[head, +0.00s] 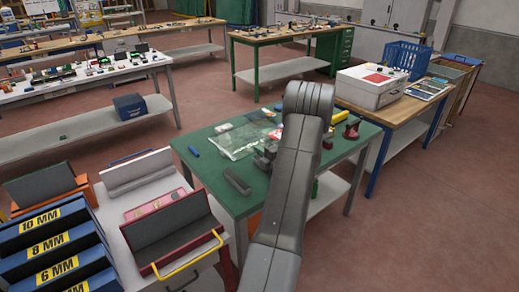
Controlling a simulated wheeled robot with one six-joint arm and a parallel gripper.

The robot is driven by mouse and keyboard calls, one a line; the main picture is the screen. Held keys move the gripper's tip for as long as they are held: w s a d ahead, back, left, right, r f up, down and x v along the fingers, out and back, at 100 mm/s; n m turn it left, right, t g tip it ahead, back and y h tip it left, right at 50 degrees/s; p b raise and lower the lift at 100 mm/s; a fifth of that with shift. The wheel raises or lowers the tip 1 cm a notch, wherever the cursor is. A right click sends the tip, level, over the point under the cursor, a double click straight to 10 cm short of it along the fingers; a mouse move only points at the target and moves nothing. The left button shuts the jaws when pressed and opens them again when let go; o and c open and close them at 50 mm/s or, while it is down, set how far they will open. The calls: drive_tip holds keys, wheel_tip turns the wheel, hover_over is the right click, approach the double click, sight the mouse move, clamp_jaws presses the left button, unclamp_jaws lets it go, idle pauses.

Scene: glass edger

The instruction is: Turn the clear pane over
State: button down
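A clear, see-through sheet (238,141), which looks like the clear pane, lies flat on the green-topped table (205,163). Its right side is near my arm, and its outline is hard to make out. My grey arm reaches up from the bottom of the head view and bends over this table, hiding part of it. Dark grey parts (263,160) show just left of the arm, at the right of the sheet; they may be my gripper. I cannot see its fingers or whether it touches the sheet.
A dark grey block (237,182) and a blue item (194,151) lie on the green table. A red tool (352,128) stands at its right. Blue racks (50,245) and a red tray with a yellow handle (175,232) stand front left. A white box (372,87) is behind right.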

drive_tip(key=shift+f+b, duration=5.85)
drive_tip(key=shift+f, duration=2.5)
drive_tip(key=shift+f+b, duration=0.35)
drive_tip(key=shift+f, duration=0.1)
drive_tip(key=c, duration=1.6)
unclamp_jaws()
drive_tip(key=shift+o, duration=0.2)
drive_tip(key=shift+f, duration=0.1)
drive_tip(key=b+v, duration=0.1)
drive_tip(key=v, duration=1.3)
drive_tip(key=shift+b, duration=0.4)
drive_tip(key=shift+w, duration=0.15)
